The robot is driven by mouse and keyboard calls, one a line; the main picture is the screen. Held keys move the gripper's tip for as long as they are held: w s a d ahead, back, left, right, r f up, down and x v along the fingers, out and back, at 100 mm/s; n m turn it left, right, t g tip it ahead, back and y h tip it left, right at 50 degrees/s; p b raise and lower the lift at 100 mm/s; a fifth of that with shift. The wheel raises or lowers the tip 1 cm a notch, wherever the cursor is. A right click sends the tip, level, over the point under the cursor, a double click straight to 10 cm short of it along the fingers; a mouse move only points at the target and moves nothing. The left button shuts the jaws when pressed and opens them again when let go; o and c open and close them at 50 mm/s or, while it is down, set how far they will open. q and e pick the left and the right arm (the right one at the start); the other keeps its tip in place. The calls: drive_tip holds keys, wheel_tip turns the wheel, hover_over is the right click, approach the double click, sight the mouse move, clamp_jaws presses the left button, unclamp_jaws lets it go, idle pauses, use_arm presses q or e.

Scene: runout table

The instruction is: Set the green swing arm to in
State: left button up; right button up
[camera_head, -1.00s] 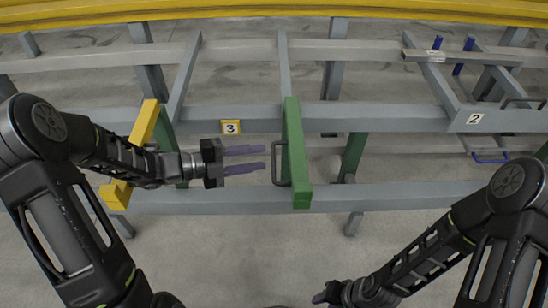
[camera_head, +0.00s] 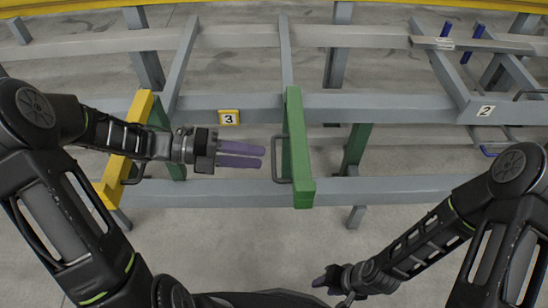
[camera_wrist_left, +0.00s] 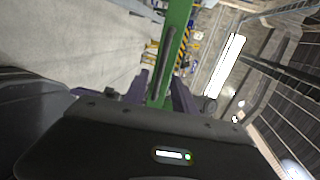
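The green swing arm (camera_head: 299,150) is a green bar lying across the grey rails near the middle of the head view. A dark U-shaped handle (camera_head: 277,160) is on its left side. My left gripper (camera_head: 262,156) has purple fingers, spread with a gap and empty, pointing right at the handle from a short distance. In the left wrist view the green swing arm (camera_wrist_left: 175,45) runs up ahead between the open fingers, with its handle along it. My right gripper (camera_head: 318,283) is low in the head view, far from the green arm; its finger opening is unclear.
A yellow bar (camera_head: 112,190) with its own handle lies left, under my left arm. A yellow plate marked 3 (camera_head: 228,117) is on the rail just above the left gripper. A grey frame marked 2 (camera_head: 486,111) stands at the right. Floor shows between the rails.

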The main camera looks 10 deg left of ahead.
sight(274, 158)
use_arm(q)
drive_tip(key=x, duration=0.5)
drive_tip(key=shift+d, duration=0.25)
clamp_jaws()
idle(1.2)
